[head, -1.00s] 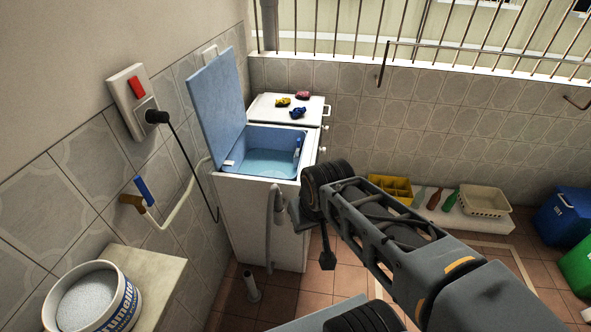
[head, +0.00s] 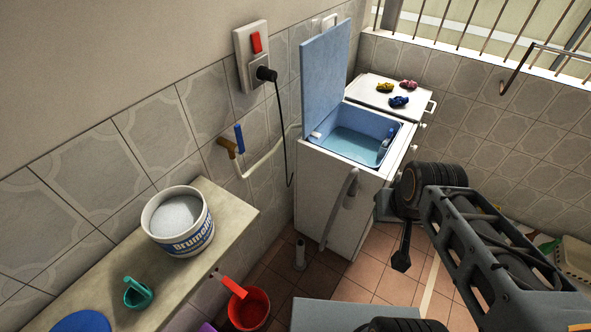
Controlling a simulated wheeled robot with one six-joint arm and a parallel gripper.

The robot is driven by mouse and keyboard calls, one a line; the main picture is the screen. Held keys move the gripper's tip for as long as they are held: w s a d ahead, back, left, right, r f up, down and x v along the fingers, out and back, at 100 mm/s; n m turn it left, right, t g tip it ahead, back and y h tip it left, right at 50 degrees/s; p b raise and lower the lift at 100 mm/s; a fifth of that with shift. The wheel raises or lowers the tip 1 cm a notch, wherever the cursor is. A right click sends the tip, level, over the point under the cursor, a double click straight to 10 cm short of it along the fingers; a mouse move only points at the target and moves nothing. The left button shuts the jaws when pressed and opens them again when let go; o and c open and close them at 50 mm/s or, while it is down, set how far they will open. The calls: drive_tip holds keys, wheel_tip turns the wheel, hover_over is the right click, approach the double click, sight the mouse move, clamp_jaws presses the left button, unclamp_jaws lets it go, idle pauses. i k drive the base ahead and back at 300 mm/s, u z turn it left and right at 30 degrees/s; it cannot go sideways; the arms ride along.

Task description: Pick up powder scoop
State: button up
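A small teal scoop (head: 138,292) with a looped handle lies on the ledge at the lower left of the head view; I take it to be the powder scoop. A white tub of pale powder (head: 178,222) stands behind it on the same ledge. My gripper (head: 402,262) hangs down at the right of the view, in front of the washing machine's right side, far from the scoop. It shows as a narrow dark shape, and whether its fingers are open cannot be told. Nothing is visibly held.
The ledge (head: 85,268) runs along the left wall and also bears a blue round thing (head: 82,322). A red pot (head: 248,308) is below its edge. The washing machine (head: 335,200) stands with its lid (head: 325,90) up.

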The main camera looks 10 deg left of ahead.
sight(139, 297)
drive_tip(key=u, duration=1.4)
drive_tip(key=k, duration=0.75)
drive_tip(key=u, duration=1.15)
drive_tip(key=i, duration=0.5)
drive_tip(key=z, duration=0.05)
